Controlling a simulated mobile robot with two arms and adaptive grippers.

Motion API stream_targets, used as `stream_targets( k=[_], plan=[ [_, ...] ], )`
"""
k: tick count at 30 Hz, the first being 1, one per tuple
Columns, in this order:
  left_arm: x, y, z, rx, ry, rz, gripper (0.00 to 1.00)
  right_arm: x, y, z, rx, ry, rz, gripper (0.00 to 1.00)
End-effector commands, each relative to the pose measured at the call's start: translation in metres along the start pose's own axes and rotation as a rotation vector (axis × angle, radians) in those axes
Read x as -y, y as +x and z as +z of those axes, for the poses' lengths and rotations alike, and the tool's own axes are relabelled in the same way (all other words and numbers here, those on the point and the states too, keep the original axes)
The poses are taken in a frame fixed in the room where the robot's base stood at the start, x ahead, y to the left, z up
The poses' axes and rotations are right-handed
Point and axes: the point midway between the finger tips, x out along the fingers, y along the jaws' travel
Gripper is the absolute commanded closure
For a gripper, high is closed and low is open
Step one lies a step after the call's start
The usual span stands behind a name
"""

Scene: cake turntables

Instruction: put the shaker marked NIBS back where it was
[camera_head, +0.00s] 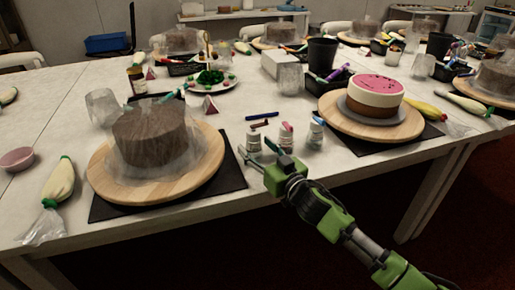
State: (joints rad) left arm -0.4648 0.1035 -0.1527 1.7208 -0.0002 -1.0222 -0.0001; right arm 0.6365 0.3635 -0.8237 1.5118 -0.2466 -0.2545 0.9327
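Three small shakers stand in a row on the table between the two turntables: one with a dark brown cap (254,141), one with a pink-red cap (286,138) and one with a blue cap (315,133). Their labels are too small to read, so I cannot tell which is marked NIBS. My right gripper (256,149) reaches in from the lower right, low over the table's front part. Its fingers are spread, with the brown-capped shaker just beyond or between them; contact is not clear. My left gripper is out of view.
A wooden turntable (103,180) with a brown cake stands left on a dark mat; another turntable (345,122) with a pink-topped cake stands right. A piping bag (57,187) lies at the left front.

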Motion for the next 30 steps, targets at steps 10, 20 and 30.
stream_targets(
  k=[10, 20, 30],
  plan=[
    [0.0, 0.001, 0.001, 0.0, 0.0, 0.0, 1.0, 0.0, -0.007, -0.002, 0.001, 0.0, 0.0, 0.47],
    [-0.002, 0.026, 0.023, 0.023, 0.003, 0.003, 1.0, 0.0, -0.075, -0.001, 0.003, 0.001, 0.0, 0.47],
    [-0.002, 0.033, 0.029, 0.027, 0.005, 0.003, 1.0, 0.0, -0.118, -0.002, 0.0, 0.0, 0.0, 0.47]
  ],
)
